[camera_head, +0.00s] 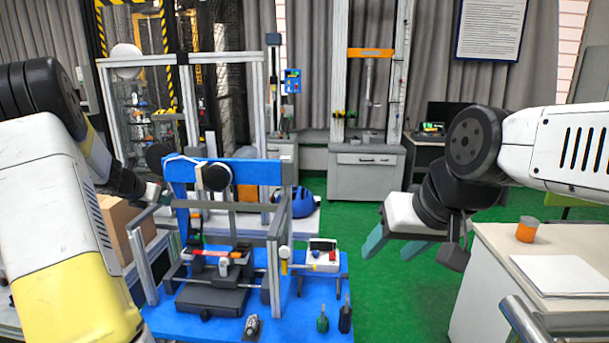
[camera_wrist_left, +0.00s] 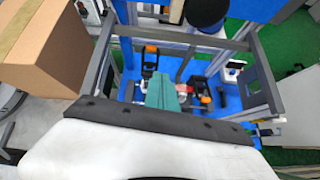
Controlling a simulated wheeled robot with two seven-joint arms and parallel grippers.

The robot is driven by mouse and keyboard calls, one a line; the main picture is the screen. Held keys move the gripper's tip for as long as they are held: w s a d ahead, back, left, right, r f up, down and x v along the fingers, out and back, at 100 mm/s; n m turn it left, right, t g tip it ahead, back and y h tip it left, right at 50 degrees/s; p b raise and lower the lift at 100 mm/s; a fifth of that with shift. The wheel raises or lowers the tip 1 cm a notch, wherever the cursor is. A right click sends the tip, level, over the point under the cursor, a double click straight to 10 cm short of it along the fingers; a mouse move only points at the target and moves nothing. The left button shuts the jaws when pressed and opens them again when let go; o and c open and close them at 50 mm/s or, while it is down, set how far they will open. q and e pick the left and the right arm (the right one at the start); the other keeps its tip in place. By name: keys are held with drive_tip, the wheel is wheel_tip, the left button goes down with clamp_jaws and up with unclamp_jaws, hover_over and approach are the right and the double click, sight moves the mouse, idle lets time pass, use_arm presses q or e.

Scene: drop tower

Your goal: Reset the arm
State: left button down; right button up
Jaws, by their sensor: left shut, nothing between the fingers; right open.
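My left arm comes in from the left in the head view. Its gripper (camera_head: 163,194) is at the left side of the drop tower frame (camera_head: 275,225), near the blue upper beam (camera_head: 240,172), and partly hidden by the frame. In the left wrist view the teal fingers of the left gripper (camera_wrist_left: 168,92) are together with nothing between them, above the rig's base. My right gripper (camera_head: 390,246) hangs open and empty over the green floor, left of the white table. Its teal fingers are apart and point down to the left.
A cardboard box (camera_head: 118,230) stands left of the rig, close to my left arm; it also shows in the left wrist view (camera_wrist_left: 62,42). Green floor (camera_head: 385,290) lies clear between rig and table.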

use_arm(q)
drive_tip(key=s+d+r+m+g+h, duration=0.1)
drive_tip(key=s+d+r+m, duration=0.3)
drive_tip(key=s+d+m, duration=0.4)
drive_tip(key=s+d+r+m+g+h, duration=0.1)
drive_tip(key=s+d+r+m, duration=0.4)
drive_tip(key=d, duration=0.4)
drive_tip(key=s+d+r+m+g+h, duration=0.1)
drive_tip(key=s+d+r+m, duration=0.3)
drive_tip(key=s+d+m, duration=0.4)
drive_tip(key=s+d+f+m+y, duration=0.1)
drive_tip(key=s+d+m, duration=0.1)
drive_tip(key=s+m, duration=0.4)
drive_tip(key=s+d+f+m+g+y, duration=0.1)
drive_tip(key=s+d+f+m, duration=0.1)
drive_tip(key=s+m, duration=0.5)
drive_tip(key=s, duration=0.3)
drive_tip(key=shift+s+f, duration=0.2)
drive_tip(key=shift+s, duration=0.05)
